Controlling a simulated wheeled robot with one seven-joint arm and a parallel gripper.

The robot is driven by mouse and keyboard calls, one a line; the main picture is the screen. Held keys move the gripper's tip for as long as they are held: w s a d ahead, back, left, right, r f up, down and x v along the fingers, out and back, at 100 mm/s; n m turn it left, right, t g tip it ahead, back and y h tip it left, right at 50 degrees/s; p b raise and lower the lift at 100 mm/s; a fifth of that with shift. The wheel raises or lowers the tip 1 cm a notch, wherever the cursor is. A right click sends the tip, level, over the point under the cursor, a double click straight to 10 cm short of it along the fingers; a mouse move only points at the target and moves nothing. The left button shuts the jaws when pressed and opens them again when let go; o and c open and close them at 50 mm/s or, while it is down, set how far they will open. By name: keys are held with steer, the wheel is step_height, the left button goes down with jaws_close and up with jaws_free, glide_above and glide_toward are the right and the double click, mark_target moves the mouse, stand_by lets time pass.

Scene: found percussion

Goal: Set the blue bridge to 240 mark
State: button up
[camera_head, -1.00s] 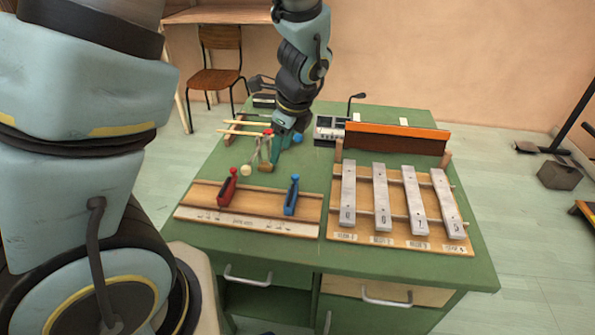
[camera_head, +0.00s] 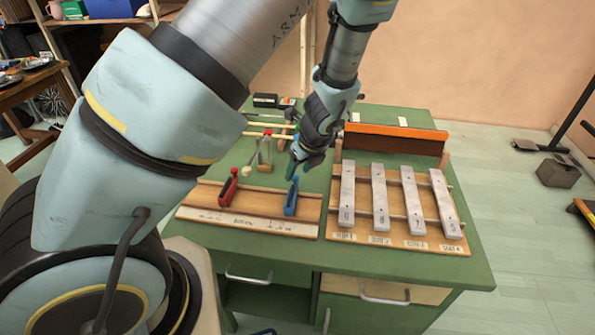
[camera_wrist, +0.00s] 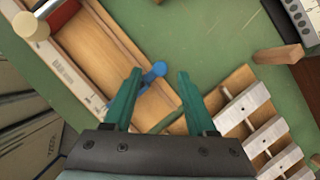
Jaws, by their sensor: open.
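The blue bridge (camera_head: 291,198) stands on the right part of a wooden board with a pale scale strip (camera_head: 243,222) along its front edge. The marks on the strip are too small to read. A red bridge (camera_head: 228,187) stands to its left on the same board. My gripper (camera_head: 291,172) is directly above the blue bridge, fingers pointing down. In the wrist view my two green fingers (camera_wrist: 157,80) are apart, with the round blue knob of the blue bridge (camera_wrist: 159,69) between them, nearer the left finger. I cannot tell whether they touch it.
A rack of metal bars (camera_head: 380,198) stands close on the right of the board, before an orange-topped panel (camera_head: 397,131). Mallets and a small bottle (camera_head: 265,150) lie behind the board.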

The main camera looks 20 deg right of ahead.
steer(key=shift+x, duration=1)
steer(key=shift+c, duration=0.4)
jaws_close()
stand_by(0.4)
